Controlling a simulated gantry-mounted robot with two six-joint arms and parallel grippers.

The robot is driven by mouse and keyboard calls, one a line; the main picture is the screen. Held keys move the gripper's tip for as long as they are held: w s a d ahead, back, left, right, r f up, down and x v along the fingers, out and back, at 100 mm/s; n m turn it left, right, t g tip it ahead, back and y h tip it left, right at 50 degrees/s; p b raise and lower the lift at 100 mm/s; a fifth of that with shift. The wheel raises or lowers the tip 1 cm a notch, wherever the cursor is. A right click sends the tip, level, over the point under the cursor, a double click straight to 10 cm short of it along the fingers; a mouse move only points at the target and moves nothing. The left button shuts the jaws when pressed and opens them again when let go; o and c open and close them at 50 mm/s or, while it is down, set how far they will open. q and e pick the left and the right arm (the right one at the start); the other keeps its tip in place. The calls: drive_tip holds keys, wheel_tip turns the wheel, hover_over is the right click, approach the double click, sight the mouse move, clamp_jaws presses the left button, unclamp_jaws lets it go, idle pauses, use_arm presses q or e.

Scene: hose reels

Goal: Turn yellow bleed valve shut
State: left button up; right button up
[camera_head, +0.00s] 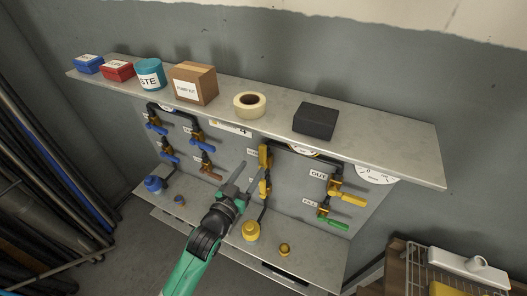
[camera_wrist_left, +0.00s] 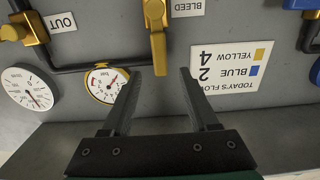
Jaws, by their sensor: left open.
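The yellow bleed valve handle (camera_head: 264,158) is on the panel below the shelf in the head view, pointing along the panel. In the left wrist view the yellow handle (camera_wrist_left: 158,52) sits beside the BLEED label (camera_wrist_left: 187,7), its free end toward my fingers. My left gripper (camera_head: 240,178) is open and empty, in front of the panel and left of the handle in the head view. In the left wrist view the handle's end lines up between the fingertips (camera_wrist_left: 162,73); I cannot tell how deep it is between them. My right gripper is not in view.
A shelf (camera_head: 415,165) above the valves holds boxes, a teal can (camera_head: 150,75), a tape roll (camera_head: 249,104) and a black box (camera_head: 316,121). Other yellow-handled (camera_head: 350,198), green-handled (camera_head: 333,223) and blue-handled valves (camera_head: 168,155) flank the gripper. A gauge (camera_wrist_left: 107,85) is close by.

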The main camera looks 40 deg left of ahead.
sight(261, 154)
use_arm(q)
drive_tip(key=b+x, duration=0.1)
drive_tip(key=x, duration=0.8)
drive_tip(key=shift+s, duration=0.1)
clamp_jaws()
idle(1.0)
